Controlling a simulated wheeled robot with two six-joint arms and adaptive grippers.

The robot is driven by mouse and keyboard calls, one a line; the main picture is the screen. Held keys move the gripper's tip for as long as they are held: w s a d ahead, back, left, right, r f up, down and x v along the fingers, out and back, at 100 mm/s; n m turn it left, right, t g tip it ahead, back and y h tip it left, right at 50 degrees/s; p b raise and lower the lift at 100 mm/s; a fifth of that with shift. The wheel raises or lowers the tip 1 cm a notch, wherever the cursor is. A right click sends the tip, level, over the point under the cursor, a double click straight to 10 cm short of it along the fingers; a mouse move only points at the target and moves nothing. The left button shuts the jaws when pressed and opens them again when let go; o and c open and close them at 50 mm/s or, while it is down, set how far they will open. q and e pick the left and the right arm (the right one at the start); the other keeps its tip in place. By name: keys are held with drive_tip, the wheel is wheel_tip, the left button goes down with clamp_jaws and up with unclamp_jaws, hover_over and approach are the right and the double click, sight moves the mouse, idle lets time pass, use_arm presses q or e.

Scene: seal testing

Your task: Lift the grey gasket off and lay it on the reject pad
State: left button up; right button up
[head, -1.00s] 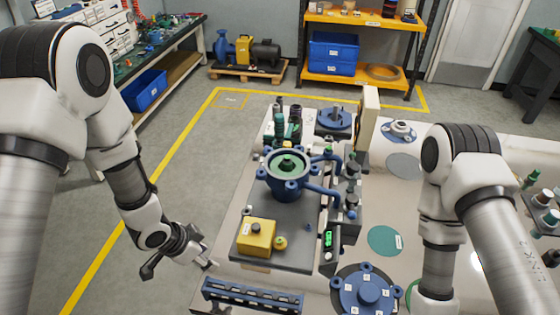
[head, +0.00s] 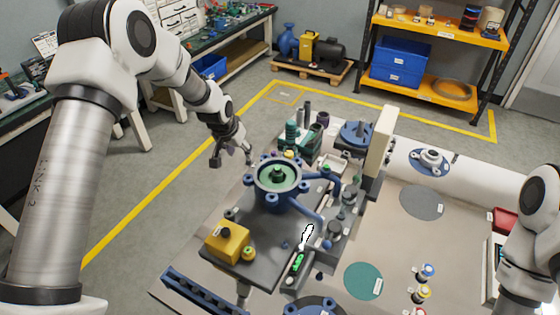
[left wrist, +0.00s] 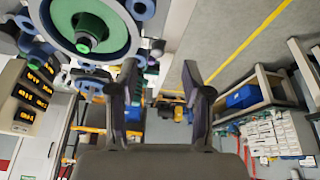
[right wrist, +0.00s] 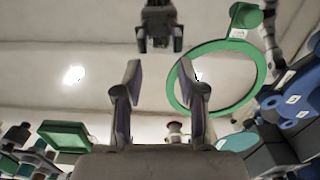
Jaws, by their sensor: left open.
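The blue flanged housing (head: 278,196) stands on the dark plate of the test bench. A pale grey ring, seemingly the grey gasket (head: 260,178), lies around the green centre on its top; the left wrist view shows this ring (left wrist: 127,44) close by at upper left. My left gripper (head: 232,157) is open and empty, just left of and beyond the housing, apart from it. A labelled grey round pad (head: 421,202) and a labelled teal round pad (head: 362,282) lie on the table; I cannot read which is the reject pad. My right gripper (right wrist: 160,68) is open in the right wrist view.
A yellow box (head: 227,243) stands at the plate's front left. A tall cream panel (head: 382,140) rises behind the bench's right side. Small bottles (head: 424,272) stand right of the teal pad. A green ring (right wrist: 178,85) shows in the right wrist view.

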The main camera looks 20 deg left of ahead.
sight(247, 161)
drive_tip(key=shift+w+d, duration=0.3)
drive_tip(key=shift+d, duration=0.05)
drive_tip(key=shift+s+d+r, duration=0.1)
drive_tip(key=shift+d+r, duration=0.05)
drive_tip(key=shift+s+a+r+p, duration=0.2)
drive_tip(key=shift+r+p, duration=0.25)
drive_tip(key=shift+r, duration=0.05)
drive_tip(key=shift+s+a+r+p, duration=0.15)
drive_tip(key=shift+s+r+p, duration=0.05)
drive_tip(key=shift+r+p, duration=0.25)
use_arm(q)
drive_tip(key=x, duration=0.3)
drive_tip(key=w+x, duration=0.1)
drive_tip(key=x, duration=0.2)
drive_tip(key=shift+w, duration=0.15)
use_arm(e)
drive_tip(key=shift+w+d, duration=0.1)
drive_tip(key=shift+w, duration=0.15)
use_arm(q)
drive_tip(key=shift+w+d+f, duration=0.1)
drive_tip(key=shift+d+f, duration=0.05)
drive_tip(key=shift+f, duration=0.05)
drive_tip(key=shift+s+r, duration=0.15)
drive_tip(key=shift+s, duration=0.05)
drive_tip(key=shift+c, duration=1)
use_arm(e)
drive_tip(key=shift+s, duration=0.1)
use_arm(q)
clamp_jaws()
